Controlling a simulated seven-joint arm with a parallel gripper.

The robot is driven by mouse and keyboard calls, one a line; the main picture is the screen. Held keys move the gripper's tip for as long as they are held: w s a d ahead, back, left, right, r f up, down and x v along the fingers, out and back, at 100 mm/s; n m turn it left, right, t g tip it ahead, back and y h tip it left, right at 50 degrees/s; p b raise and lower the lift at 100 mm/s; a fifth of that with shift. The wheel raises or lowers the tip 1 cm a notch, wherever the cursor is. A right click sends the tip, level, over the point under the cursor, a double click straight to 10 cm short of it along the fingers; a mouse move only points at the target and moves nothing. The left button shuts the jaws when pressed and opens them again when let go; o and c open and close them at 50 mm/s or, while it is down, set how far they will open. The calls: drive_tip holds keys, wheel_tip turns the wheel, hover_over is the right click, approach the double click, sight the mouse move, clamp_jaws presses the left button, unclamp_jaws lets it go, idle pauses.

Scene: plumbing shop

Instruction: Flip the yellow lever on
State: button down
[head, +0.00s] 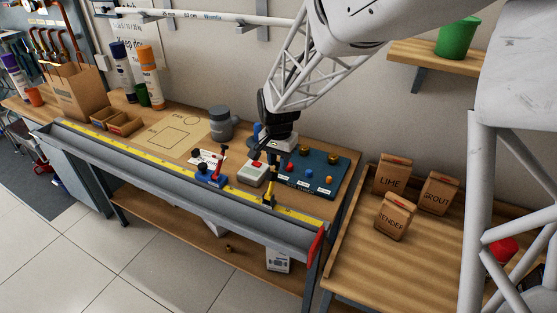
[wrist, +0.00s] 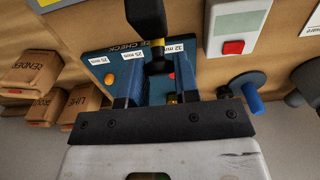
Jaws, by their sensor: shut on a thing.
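The yellow lever (head: 269,190) stands near the front edge of the workbench, beside the yellow measuring strip. In the head view my gripper (head: 273,165) points down at its top. In the wrist view a dark part of the lever (wrist: 156,52) reaches between the two fingers of my gripper (wrist: 156,72), which are shut on it. The fingers hide part of the lever, and its exact tilt is hard to tell.
A red lever on a blue base (head: 212,175) stands to the left. A white box with a red button (head: 252,173) is close by. A blue size-check board (head: 318,172) lies behind right. Paper bags (head: 393,176) stand on the right table.

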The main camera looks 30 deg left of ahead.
sight(276, 170)
drive_tip(key=shift+s, duration=0.1)
drive_tip(key=shift+s+r+t, duration=0.35)
drive_tip(key=shift+s+t, duration=0.3)
drive_tip(key=shift+t, duration=0.15)
drive_tip(key=shift+s+r+t, duration=0.35)
drive_tip(key=shift+s+t, duration=0.3)
drive_tip(key=shift+t, duration=0.15)
drive_tip(key=c, duration=0.9)
unclamp_jaws()
drive_tip(key=shift+o, duration=0.2)
drive_tip(key=shift+v, duration=0.8)
wheel_tip(276, 170, up, 8)
drive_tip(key=shift+s+r, duration=0.2)
drive_tip(key=shift+d, duration=0.1)
